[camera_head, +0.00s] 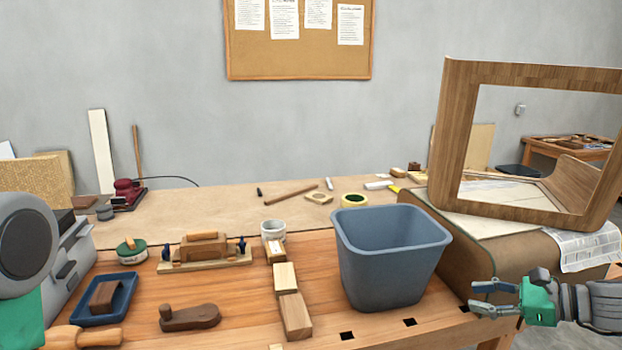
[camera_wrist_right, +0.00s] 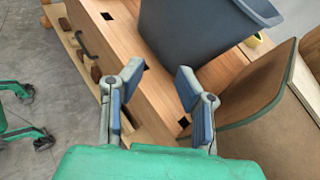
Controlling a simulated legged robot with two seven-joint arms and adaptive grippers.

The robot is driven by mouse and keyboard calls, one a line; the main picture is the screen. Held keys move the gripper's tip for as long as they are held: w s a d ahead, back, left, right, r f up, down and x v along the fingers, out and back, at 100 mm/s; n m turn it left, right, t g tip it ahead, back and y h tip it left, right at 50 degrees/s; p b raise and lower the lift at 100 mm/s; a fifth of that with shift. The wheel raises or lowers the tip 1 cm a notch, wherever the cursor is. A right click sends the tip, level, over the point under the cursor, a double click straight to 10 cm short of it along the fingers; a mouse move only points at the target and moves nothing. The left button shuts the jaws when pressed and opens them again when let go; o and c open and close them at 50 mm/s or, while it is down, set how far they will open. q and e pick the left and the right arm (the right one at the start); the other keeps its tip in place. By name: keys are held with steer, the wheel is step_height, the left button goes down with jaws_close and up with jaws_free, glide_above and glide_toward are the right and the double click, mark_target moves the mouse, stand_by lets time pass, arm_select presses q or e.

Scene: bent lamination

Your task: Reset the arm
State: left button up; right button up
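My right gripper (camera_head: 476,296) is at the right of the head view, just off the bench's right front edge and to the right of the blue-grey bin (camera_head: 392,250). It points left. In the right wrist view my right gripper (camera_wrist_right: 155,85) shows its two fingers spread apart with nothing between them. The bin also shows beyond the fingers in the wrist view (camera_wrist_right: 190,30), apart from them. My left gripper is not seen in either view.
A bent wooden frame (camera_head: 455,130) stands on a curved form (camera_head: 470,240) near my right gripper. Open floor (camera_wrist_right: 40,110) lies in front.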

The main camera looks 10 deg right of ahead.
steer(key=s+a+f+n+g+h+b, duration=0.2)
steer(key=s+a+f+n+g, duration=0.35)
steer(key=f, duration=0.45)
steer(key=s+a+f+n+g+h+b, duration=0.2)
steer(key=s+a+f+n, duration=0.35)
steer(key=a+f, duration=0.35)
arm_select(q)
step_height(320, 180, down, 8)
steer(key=b, duration=0.4)
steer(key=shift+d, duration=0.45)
arm_select(e)
steer(key=s+d+f+n+g+h, duration=0.1)
steer(key=s+f+n+h, duration=0.2)
steer(key=s+f+n, duration=0.3)
steer(key=s+d+f+n+h, duration=0.1)
steer(key=s+f+n, duration=0.5)
steer(key=s, duration=0.6)
steer(key=shift+s+d+n+g+h, duration=0.25)
steer(key=shift+s+n+g+h, duration=0.1)
steer(key=shift+n+h, duration=0.6)
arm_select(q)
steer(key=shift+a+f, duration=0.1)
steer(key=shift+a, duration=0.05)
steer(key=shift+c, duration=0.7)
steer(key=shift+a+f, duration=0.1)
arm_select(e)
steer(key=shift+a+r, duration=0.15)
steer(key=shift+a, duration=0.15)
